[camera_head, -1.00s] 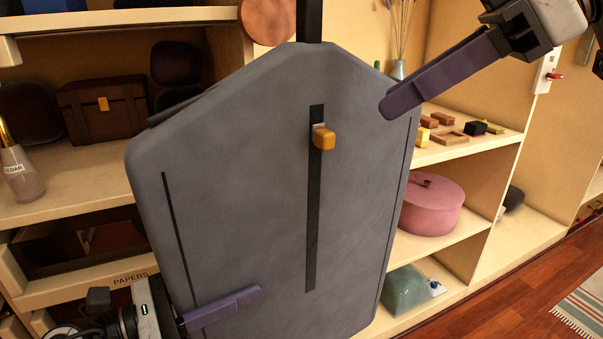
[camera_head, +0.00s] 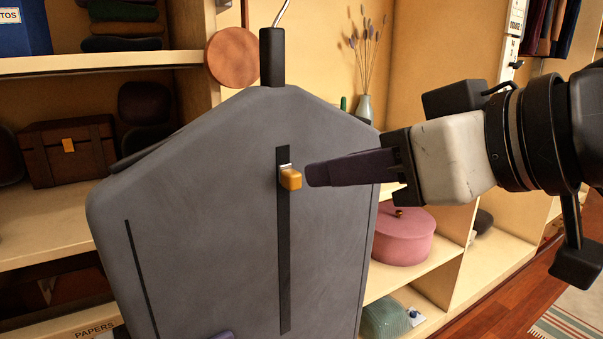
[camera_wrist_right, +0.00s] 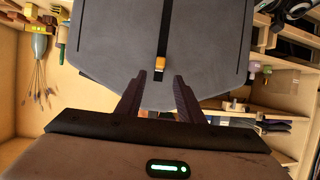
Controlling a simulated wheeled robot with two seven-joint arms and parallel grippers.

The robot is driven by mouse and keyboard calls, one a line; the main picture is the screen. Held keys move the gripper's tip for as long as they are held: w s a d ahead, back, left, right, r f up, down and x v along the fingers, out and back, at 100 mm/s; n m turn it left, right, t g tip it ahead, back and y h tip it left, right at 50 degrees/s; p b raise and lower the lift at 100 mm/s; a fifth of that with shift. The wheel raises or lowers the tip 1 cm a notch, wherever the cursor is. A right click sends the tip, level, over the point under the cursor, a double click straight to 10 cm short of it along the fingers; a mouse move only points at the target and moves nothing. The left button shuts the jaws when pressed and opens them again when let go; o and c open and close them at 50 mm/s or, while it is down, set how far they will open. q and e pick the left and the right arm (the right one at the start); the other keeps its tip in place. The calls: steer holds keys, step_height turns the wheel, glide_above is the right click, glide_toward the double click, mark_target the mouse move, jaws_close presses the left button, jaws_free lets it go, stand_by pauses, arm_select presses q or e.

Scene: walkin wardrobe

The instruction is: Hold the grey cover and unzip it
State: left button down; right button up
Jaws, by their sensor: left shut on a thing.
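The grey cover (camera_head: 215,200) hangs upright from a hook with a black neck. A dark zip strip (camera_head: 284,260) runs down its front, with an orange zip pull (camera_head: 290,178) near the strip's top. In the right wrist view the pull (camera_wrist_right: 159,64) shows just beyond and between my right fingertips. My right gripper (camera_head: 312,172) points left at the pull, close to it, apart from it as far as I can see. Its purple fingers (camera_wrist_right: 159,84) are open and empty. My left gripper (camera_head: 222,335) shows only as a purple tip at the bottom edge, shut on the cover's lower part.
Shelves stand behind the cover. They hold a brown chest (camera_head: 68,155), a pink round box (camera_head: 403,237), a green item (camera_head: 384,320) and a vase with dried stems (camera_head: 364,106). A round wooden disc (camera_head: 232,57) is beside the hanger neck. Wooden floor shows at the lower right.

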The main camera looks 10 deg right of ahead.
mark_target(297, 176)
steer(key=x, duration=0.8)
steer(key=shift+w+a+f, duration=0.15)
steer(key=shift+w+f, duration=0.05)
steer(key=shift+w, duration=0.1)
jaws_close()
